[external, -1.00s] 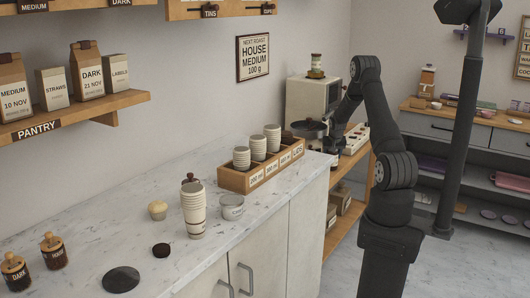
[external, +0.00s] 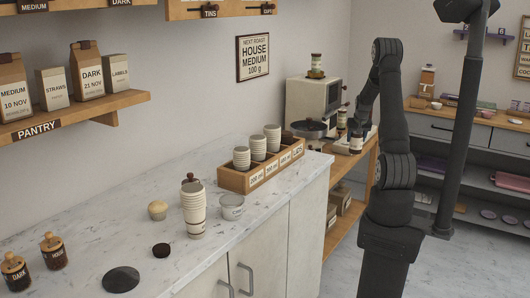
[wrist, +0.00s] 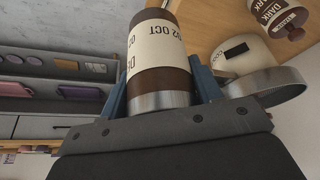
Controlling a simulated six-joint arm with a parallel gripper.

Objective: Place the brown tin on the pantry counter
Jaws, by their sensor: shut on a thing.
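The brown tin (wrist: 160,82) has a cream label reading "02 OCT" and a silver rim. In the wrist view it stands between the two blue-grey fingers of my gripper (wrist: 162,88), which is shut on it. In the external view my gripper (external: 358,129) holds the tin (external: 356,146) at the side stand, right of the pantry counter. I cannot tell whether the tin touches the surface below. The pantry counter (external: 75,222) is the pale marble top under the shelf marked "PANTRY" (external: 65,126).
On the counter are a cup stack (external: 194,212), a small tub (external: 232,207), a wooden cup caddy (external: 235,180), a black disc (external: 121,279) and two dark jars (external: 53,251). The counter's left middle is clear.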

